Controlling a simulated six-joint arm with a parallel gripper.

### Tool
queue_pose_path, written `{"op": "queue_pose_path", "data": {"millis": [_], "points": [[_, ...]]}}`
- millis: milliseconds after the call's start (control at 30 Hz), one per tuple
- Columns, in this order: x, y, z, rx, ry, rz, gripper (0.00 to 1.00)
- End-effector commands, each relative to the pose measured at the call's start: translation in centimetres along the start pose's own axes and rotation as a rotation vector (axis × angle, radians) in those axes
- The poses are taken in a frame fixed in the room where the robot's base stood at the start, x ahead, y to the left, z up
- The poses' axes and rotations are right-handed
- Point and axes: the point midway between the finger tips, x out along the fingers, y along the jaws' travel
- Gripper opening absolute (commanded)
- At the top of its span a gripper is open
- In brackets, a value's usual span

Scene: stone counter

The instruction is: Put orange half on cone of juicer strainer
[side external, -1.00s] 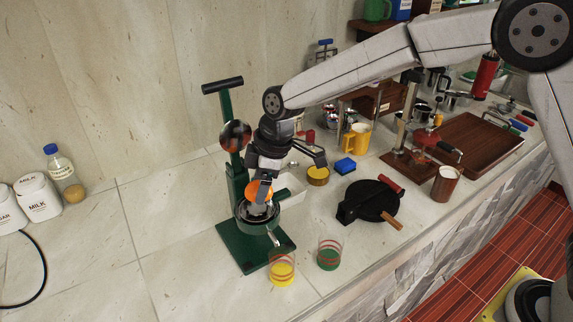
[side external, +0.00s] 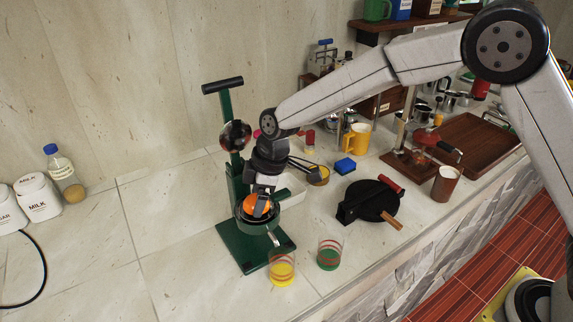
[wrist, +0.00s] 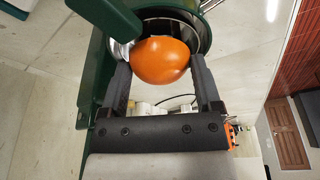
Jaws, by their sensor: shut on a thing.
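The orange half (side external: 256,205) is at the juicer's strainer, dome side up. It also shows in the wrist view (wrist: 160,60), between the fingers and over the metal strainer (wrist: 196,32). My gripper (side external: 262,196) is shut on the orange half from above. The juicer (side external: 255,249) is green, with a square base, an upright lever with a black handle, and a round metal press head (side external: 235,135) raised above the strainer. The cone is hidden under the orange, so I cannot tell whether the orange touches it.
A yellow-filled glass (side external: 282,271) and a green one (side external: 329,255) stand in front of the juicer. A black waffle-iron-like pan (side external: 370,202) lies to the right.

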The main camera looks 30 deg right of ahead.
Motion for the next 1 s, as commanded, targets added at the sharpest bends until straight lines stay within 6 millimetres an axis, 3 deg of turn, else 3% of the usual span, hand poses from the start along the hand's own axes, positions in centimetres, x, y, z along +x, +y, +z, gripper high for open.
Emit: {"op": "queue_pose_path", "data": {"millis": [200, 233, 300, 733, 1000], "points": [[0.2, 0.0, 0.1, 0.000, 0.000, 0.000, 0.23], [0.3, 0.0, 0.1, 0.000, 0.000, 0.000, 0.85], [0.2, 0.0, 0.1, 0.000, 0.000, 0.000, 1.00], [-0.4, 0.0, 0.0, 0.000, 0.001, 0.001, 1.00], [-3.2, 0.1, 0.0, 0.001, 0.002, 0.002, 1.00]]}}
